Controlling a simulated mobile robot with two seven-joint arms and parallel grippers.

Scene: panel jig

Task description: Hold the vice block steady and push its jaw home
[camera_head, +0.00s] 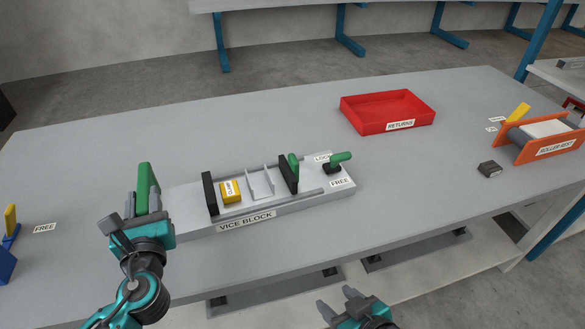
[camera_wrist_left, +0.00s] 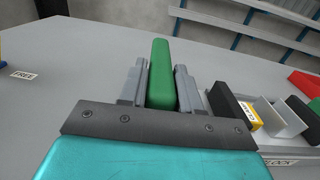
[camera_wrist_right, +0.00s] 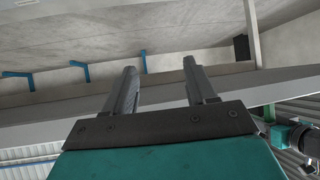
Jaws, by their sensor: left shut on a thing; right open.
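The vice block (camera_head: 285,205) is a long grey base on the table with a black plate at its left end and a dark jaw (camera_head: 289,174) with a green grip toward its right. A yellow clamp-labelled piece (camera_head: 230,191) and a light upright bracket (camera_head: 261,182) sit between them. A green-handled lever (camera_head: 340,158) stands at the right end between two labels, one reading FREE. My left gripper (camera_head: 143,205) is shut on a green upright bar (camera_wrist_left: 162,75) at the block's left end. My right gripper (camera_head: 338,304) is open and empty, low in front of the table; it also shows in the right wrist view (camera_wrist_right: 160,85).
A red RETURNS tray (camera_head: 372,122) stands at the back right. An orange roller rest (camera_head: 548,148) and a small dark block (camera_head: 489,169) are at the right. A blue and yellow item (camera_head: 10,240) is at the left edge. The table's back left is clear.

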